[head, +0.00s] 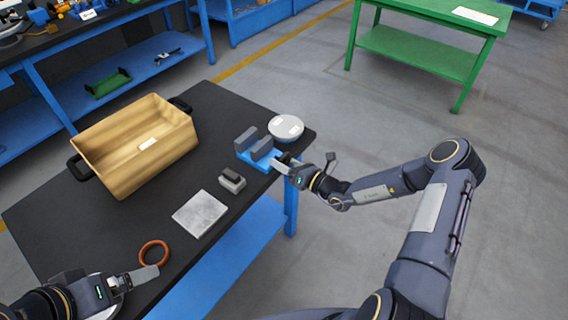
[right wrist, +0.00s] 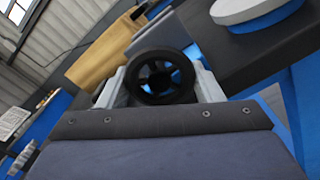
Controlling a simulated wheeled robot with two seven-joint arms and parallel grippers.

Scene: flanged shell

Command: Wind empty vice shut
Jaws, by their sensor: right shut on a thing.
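The vice (head: 250,155) has a blue base and two grey jaws, and stands near the right edge of the black table. A narrow gap shows between its jaws, and I see nothing in it. My right gripper (head: 281,164) is at the vice's right end. In the right wrist view, the black spoked handwheel (right wrist: 137,78) sits between the light grey fingers of my right gripper (right wrist: 160,88), which are shut on it. The vice's jaws are partly hidden behind the wheel there. My left gripper (head: 146,276) is at the lower left, near the table's front edge; its finger gap cannot be made out.
A round white-topped grey thing (head: 286,127) stands close behind the vice. A grey plate (head: 200,214), a small grey block (head: 232,181) and an orange ring (head: 154,252) lie in front. A large tan bin (head: 135,150) fills the table's left part.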

